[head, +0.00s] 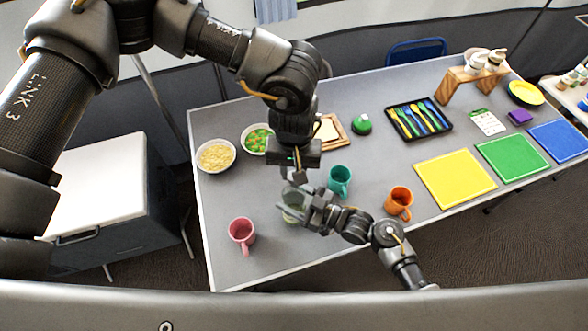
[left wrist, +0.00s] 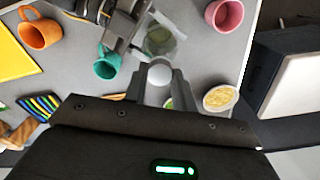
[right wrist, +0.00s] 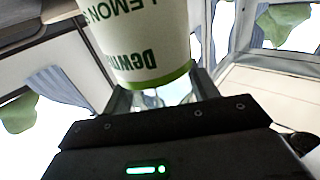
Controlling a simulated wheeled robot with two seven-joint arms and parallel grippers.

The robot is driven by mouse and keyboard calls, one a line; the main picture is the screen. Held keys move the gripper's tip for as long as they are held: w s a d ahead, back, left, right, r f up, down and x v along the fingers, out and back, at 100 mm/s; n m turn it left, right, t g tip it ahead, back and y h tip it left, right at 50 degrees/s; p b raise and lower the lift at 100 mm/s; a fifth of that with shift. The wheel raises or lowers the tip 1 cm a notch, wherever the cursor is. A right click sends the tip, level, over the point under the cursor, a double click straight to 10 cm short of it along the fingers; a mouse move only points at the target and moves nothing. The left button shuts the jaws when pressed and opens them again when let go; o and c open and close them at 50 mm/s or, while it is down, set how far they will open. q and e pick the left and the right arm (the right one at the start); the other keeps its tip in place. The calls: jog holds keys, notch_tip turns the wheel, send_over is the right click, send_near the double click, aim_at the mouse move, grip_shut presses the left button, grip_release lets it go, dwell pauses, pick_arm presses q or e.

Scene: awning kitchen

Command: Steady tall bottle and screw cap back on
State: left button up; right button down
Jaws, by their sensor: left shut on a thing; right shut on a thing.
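The tall bottle (head: 292,206) is pale and see-through at the top, and it stands on the grey table between the pink and teal mugs. Its label with green print (right wrist: 140,45) fills the upper part of the right wrist view. My right gripper (head: 312,205) is shut on the bottle from the right side. My left gripper (head: 297,178) points down just above the bottle. In the left wrist view it is shut on a small light grey cap (left wrist: 159,76), with the bottle (left wrist: 160,42) beyond it. Whether cap and bottle touch cannot be told.
The pink mug (head: 241,233), teal mug (head: 340,179) and orange mug (head: 398,202) stand close around. Behind are a pasta bowl (head: 216,156), a vegetable bowl (head: 257,139) and a green bell-like thing (head: 362,124). Coloured mats lie to the right, including a yellow one (head: 455,180).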

pick_arm(q)
jog(key=o, duration=0.9)
jog(key=shift+r, duration=0.1)
jog(key=shift+r, duration=2.15)
jog(key=shift+c, duration=0.2)
